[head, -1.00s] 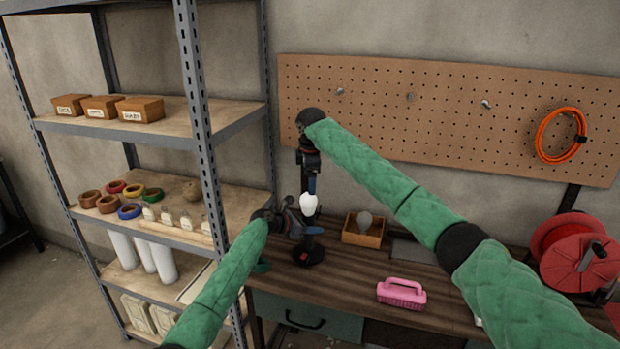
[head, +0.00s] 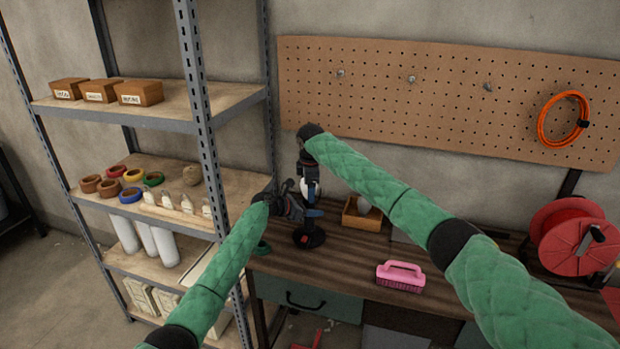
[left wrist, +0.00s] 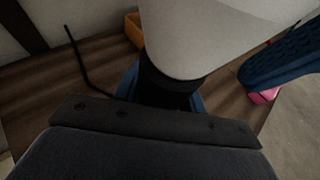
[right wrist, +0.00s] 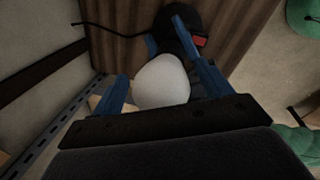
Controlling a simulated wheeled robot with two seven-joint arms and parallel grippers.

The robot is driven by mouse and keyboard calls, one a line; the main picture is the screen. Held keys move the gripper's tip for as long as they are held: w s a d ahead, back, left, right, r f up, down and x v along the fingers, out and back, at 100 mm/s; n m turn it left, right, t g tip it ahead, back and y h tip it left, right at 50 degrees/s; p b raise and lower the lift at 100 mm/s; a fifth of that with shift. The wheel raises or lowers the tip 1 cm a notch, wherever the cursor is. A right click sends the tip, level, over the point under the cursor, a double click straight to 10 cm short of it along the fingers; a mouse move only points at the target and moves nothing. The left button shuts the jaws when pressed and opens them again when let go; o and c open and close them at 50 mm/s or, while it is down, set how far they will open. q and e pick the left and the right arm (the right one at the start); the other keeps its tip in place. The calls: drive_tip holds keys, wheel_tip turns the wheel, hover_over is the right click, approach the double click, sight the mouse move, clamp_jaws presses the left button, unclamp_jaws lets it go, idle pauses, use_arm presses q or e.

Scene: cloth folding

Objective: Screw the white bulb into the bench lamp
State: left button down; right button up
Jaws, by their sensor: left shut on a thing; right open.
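The white bulb (head: 309,188) stands upright over the lamp's dark socket, half hidden by my right gripper in the head view. In the left wrist view the bulb (left wrist: 205,40) fills the top, its lower end at the black socket (left wrist: 168,92); its thread is hidden. The bench lamp's round black base (head: 310,237) rests on the bench. My left gripper (head: 303,209) is shut on the lamp's neck below the bulb. My right gripper (head: 309,188) points down from above, open, its blue fingers on either side of the bulb (right wrist: 162,82).
A wooden box (head: 352,216) with a greyish bulb (head: 364,205) stands right of the lamp, partly behind my right arm. A pink brush (head: 400,276) lies on the bench (head: 345,262). A metal shelf (head: 205,120) stands close on the left; a pegboard (head: 440,85) hangs behind.

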drive_tip(key=shift+w+f, duration=0.1)
drive_tip(key=shift+f, duration=0.45)
drive_tip(key=shift+c, duration=0.2)
drive_tip(key=c, duration=1.1)
drive_tip(key=m+h, duration=0.1)
drive_tip(key=m, duration=0.4)
drive_tip(key=shift+m, duration=0.4)
drive_tip(key=m, duration=0.3)
drive_tip(key=shift+d+m+g+h, duration=0.1)
drive_tip(key=shift+m+g+h, duration=0.2)
drive_tip(key=shift+m, duration=0.1)
drive_tip(key=o, duration=1.1)
drive_tip(key=shift+c, duration=0.2)
drive_tip(key=shift+r, duration=2.2)
